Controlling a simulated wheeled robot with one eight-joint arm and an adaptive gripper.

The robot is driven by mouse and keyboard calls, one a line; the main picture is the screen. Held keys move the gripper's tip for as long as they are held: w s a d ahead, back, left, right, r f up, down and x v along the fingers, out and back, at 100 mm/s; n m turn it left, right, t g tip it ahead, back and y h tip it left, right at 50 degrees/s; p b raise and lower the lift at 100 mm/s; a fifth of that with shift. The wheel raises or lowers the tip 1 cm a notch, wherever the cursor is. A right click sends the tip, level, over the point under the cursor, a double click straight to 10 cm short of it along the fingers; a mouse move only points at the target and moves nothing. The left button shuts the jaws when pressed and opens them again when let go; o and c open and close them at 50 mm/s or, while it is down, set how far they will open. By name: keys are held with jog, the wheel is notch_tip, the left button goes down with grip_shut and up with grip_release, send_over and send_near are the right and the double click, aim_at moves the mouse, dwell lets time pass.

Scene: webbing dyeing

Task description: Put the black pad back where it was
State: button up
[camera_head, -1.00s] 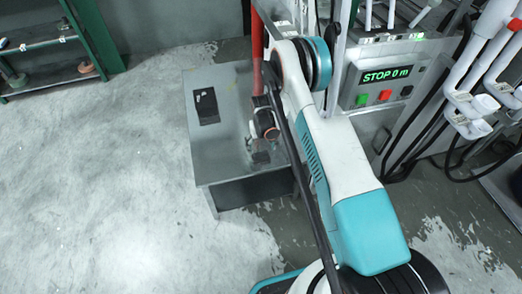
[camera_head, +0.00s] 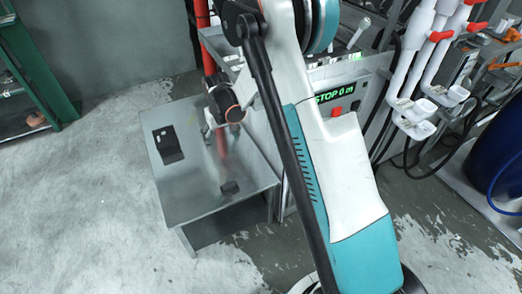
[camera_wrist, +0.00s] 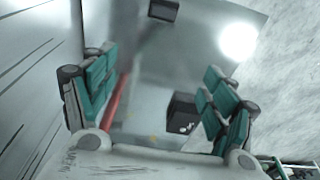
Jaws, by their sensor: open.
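A small black block (camera_head: 229,187), which I take to be the black pad, lies on the grey metal table (camera_head: 205,208) near its front right edge. It also shows at the top of the wrist view (camera_wrist: 163,11). My gripper (camera_head: 217,128) is open and empty above the back part of the table, apart from the pad. In the wrist view its green-padded fingers (camera_wrist: 158,97) stand wide apart. The pad is clear of them.
A larger flat black piece with pale marks (camera_head: 168,145) lies on the table's left side. A red pipe (camera_head: 203,30) stands behind. A machine with a "STOP 0 m" display (camera_head: 335,93) is at right. Green shelving (camera_head: 35,65) is at far left, with open floor before it.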

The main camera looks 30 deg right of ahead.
jog(key=s+r+t, duration=0.1)
jog(key=s+r, duration=0.6)
jog(key=r, duration=0.3)
jog(key=s+r+t, duration=0.2)
jog(key=s+r, duration=0.4)
jog(key=r, duration=0.5)
jog(key=s+r+t, duration=0.1)
jog(key=s+r, duration=0.1)
jog(key=s, duration=0.8)
jog(key=s+r+t, duration=0.1)
jog(key=s, duration=0.9)
jog(key=shift+r+t, duration=0.3)
jog(key=shift+r, duration=0.1)
